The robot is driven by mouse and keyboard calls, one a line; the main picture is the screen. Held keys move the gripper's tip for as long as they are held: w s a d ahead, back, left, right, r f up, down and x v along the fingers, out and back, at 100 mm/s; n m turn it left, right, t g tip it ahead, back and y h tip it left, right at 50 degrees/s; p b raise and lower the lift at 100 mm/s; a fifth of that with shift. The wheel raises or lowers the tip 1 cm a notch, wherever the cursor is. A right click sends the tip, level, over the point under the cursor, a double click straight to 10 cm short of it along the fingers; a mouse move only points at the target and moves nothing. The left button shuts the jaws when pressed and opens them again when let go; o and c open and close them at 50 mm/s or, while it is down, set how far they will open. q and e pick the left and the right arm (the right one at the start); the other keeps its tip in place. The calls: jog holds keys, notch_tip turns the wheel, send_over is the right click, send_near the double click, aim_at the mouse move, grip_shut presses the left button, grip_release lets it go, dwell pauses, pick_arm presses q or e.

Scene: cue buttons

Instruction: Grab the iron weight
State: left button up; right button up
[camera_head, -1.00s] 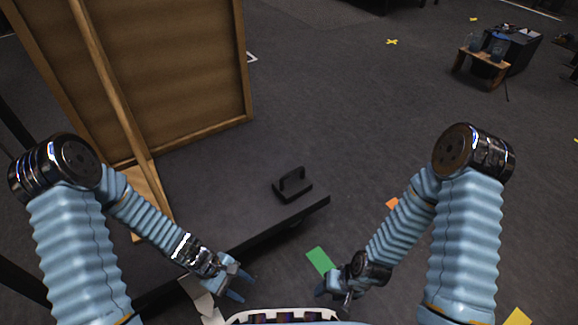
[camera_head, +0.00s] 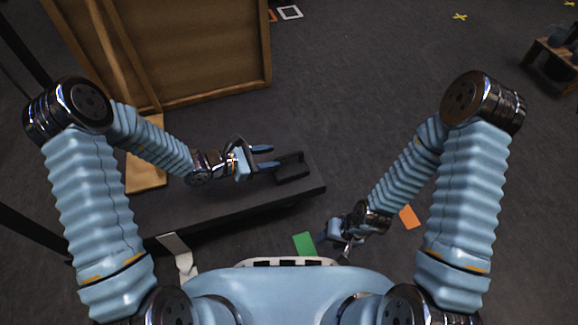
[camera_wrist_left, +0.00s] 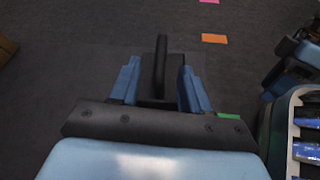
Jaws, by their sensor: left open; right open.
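The iron weight (camera_head: 293,168) is a black block with an upright handle, standing near the right end of the dark table (camera_head: 240,204). My left gripper (camera_head: 264,157) is open, with its fingertips close to the weight's left side in the head view. In the left wrist view the weight's handle (camera_wrist_left: 161,66) stands upright between the two open blue fingers of my left gripper (camera_wrist_left: 158,84). I cannot tell whether the fingers touch it. My right gripper (camera_head: 333,243) is open and empty, low beside the table's right front corner.
Green (camera_head: 304,243) and orange (camera_head: 409,217) patches lie on the floor. The floor at the right is mostly clear.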

aim_at(285, 155)
pick_arm(q)
jog(key=b+x, duration=0.1)
jog(key=x, duration=0.6)
jog(key=shift+f, duration=0.25)
grip_shut()
dwell(1.0)
jog(key=shift+d+r, duration=0.1)
jog(key=shift+r, duration=0.15)
